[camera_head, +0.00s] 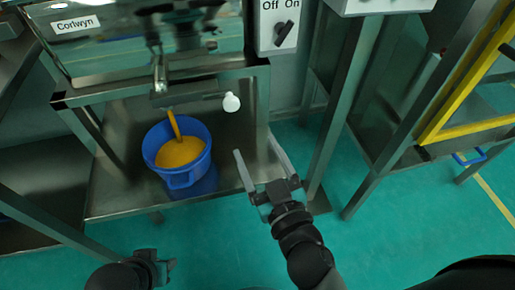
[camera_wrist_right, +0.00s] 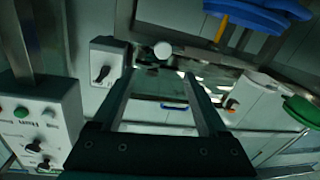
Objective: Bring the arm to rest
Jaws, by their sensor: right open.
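My right gripper (camera_head: 254,145) is open and empty in the head view, its two long fingers pointing up toward the sieve stand. It also shows in the right wrist view (camera_wrist_right: 160,75), with nothing between the fingers. My left gripper (camera_head: 155,268) is at the bottom edge of the head view; its jaws are too small and dark to read. The sieve machine (camera_head: 150,48), labelled "Conwyn" or similar, stands at the upper left. A white round knob (camera_head: 231,102) is beyond the right gripper, apart from it. The Off/On switch (camera_head: 285,33) is on a grey box.
A blue bucket (camera_head: 187,178) with yellow material stands on the metal shelf (camera_head: 125,200), left of my right gripper. A yellow stream (camera_head: 174,124) runs into it. Metal legs (camera_head: 345,90) and a yellow frame (camera_head: 465,130) stand at right. The green floor (camera_head: 400,230) is open in front.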

